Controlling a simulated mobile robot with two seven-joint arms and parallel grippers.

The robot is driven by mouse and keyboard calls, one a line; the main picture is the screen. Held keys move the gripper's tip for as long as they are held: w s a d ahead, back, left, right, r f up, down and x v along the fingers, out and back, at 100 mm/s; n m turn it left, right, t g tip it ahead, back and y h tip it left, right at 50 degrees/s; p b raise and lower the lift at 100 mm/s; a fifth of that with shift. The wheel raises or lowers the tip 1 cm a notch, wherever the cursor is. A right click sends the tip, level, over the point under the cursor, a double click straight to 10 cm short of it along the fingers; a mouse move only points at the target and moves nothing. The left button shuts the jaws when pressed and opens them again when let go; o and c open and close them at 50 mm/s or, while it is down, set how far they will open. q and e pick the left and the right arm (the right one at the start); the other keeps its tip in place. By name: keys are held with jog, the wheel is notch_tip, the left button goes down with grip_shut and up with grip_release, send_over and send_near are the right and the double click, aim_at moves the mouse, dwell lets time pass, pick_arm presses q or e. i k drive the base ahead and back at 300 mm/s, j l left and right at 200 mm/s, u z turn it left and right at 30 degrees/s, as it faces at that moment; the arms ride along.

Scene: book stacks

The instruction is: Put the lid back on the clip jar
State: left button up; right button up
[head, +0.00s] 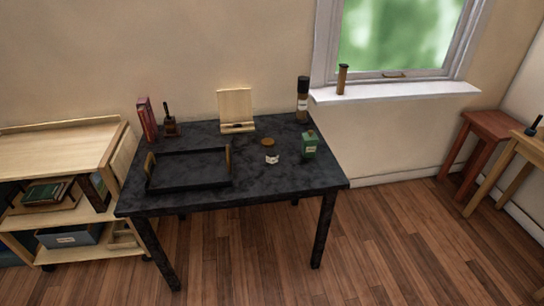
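A black table (270,190) stands against the wall. A green container (309,147) with a pale label and a small knob-like top stands upright near its right edge. A small flat round brown piece (267,142), which looks like a lid, lies on the table to the left of it. A small white object (272,159) sits in front of the brown piece, too small to make out. I cannot tell for certain which container is the clip jar. Neither of my grippers is in view.
A black tray (190,183) with wooden handles fills the table's left front. Behind are red books (147,119), a stamp-like holder (170,126), a wooden stand (236,105) and a tall dark bottle (303,98). A wooden shelf cart (60,150) stands left; floor in front is clear.

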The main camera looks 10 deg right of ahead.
aim_at(271, 148)
jog(key=l+u, duration=0.1)
jog(key=u, duration=0.3)
jog(key=l+u, duration=0.1)
jog(key=u, duration=0.25)
jog(key=i+l+u, duration=0.1)
jog(key=u, duration=0.3)
jog(key=l+u, duration=0.3)
jog(key=k+l+u, duration=0.15)
jog(key=l+u, duration=0.15)
jog(key=l, duration=0.2)
jog(key=k+l+u, duration=0.2)
jog(key=l, duration=0.25)
jog(key=l+u, duration=0.15)
jog(key=l, duration=0.3)
jog(key=k+l, duration=0.15)
jog(key=l, duration=0.25)
jog(key=k+l, duration=0.15)
jog(key=l, duration=0.25)
jog(key=k+l+u, duration=0.1)
jog(key=l, duration=0.3)
jog(key=k+l, duration=0.2)
jog(key=l, duration=0.15)
jog(key=k+l, duration=0.15)
jog(key=l, duration=0.25)
jog(key=u, duration=0.05)
